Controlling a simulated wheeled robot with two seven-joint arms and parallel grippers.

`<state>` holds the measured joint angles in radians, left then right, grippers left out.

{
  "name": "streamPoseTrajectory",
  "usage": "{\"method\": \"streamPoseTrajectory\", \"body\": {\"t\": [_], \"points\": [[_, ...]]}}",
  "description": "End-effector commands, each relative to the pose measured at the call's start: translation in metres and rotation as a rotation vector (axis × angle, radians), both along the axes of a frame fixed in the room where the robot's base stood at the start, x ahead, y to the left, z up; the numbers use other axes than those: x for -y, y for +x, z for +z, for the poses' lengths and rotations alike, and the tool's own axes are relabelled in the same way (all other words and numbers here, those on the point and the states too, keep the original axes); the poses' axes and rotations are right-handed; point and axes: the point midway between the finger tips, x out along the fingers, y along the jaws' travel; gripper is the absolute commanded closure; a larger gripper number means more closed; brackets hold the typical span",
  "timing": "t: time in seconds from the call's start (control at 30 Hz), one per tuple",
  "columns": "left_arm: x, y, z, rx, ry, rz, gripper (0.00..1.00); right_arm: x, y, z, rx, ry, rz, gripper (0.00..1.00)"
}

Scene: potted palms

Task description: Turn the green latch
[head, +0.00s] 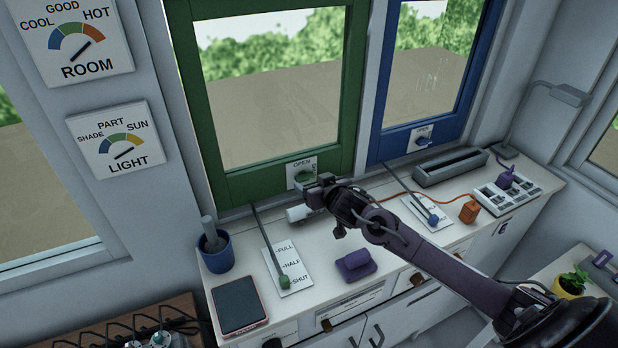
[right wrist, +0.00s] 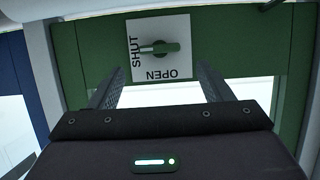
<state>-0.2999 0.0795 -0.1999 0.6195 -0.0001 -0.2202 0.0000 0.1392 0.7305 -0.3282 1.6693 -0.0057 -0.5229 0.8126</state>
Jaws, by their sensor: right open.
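The green latch (head: 304,177) sits on a white plate on the bottom rail of the green window frame (head: 262,180). In the right wrist view, which is turned over, the latch (right wrist: 165,47) lies crosswise on its plate (right wrist: 160,66), its thin end toward the word SHUT. The word OPEN stands at another edge of the plate. My right gripper (head: 317,184) is in front of the latch, close to the plate. In the wrist view its open fingers (right wrist: 157,78) stand to either side below the latch, with nothing between them. My left gripper is not in view.
A blue window with a blue latch (head: 422,141) is to the right. My right arm crosses above the counter.

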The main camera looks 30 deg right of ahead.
Motion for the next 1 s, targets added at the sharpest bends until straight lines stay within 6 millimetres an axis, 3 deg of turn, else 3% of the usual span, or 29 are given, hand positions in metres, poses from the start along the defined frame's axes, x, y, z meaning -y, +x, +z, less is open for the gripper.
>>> {"method": "streamPoseTrajectory", "body": {"t": [0.3, 0.7, 1.0], "points": [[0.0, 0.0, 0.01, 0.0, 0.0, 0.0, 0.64, 0.002, 0.035, -0.013, -0.001, 0.0, -0.001, 0.27], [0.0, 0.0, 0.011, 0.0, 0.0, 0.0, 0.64, 0.002, 0.04, -0.017, -0.001, -0.002, 0.001, 0.27], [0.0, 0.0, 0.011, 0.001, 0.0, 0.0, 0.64, 0.002, 0.04, -0.017, -0.001, -0.002, 0.0, 0.67]]}}
